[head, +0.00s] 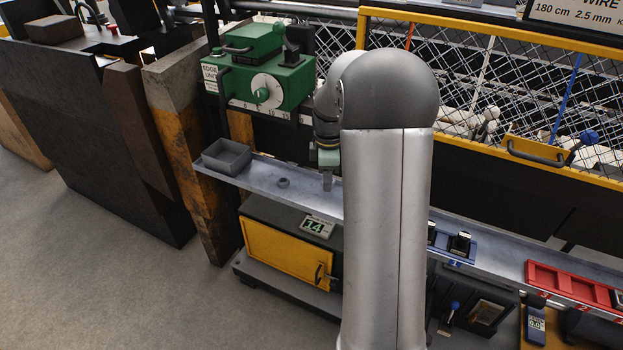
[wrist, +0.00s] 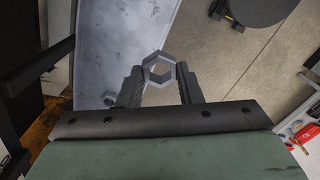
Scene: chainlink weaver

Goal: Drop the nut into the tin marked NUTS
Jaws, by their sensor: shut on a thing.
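My gripper (head: 327,182) is over the narrow grey shelf in the head view, partly beside my own arm, which hides much of the middle. The nut is too small to make out in the head view. A grey open-topped box (head: 226,158) stands at the left end of the shelf, left of my gripper. I see no lettering on it, and no readable NUTS mark shows anywhere.
The shelf (head: 258,176) carries a small dark ring-like piece (head: 283,182) between box and gripper. A green machine (head: 262,75) stands behind. A yellow-fronted unit (head: 285,255) is below. A blue tray (head: 458,245) and red tray (head: 565,282) sit at right, beyond my arm.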

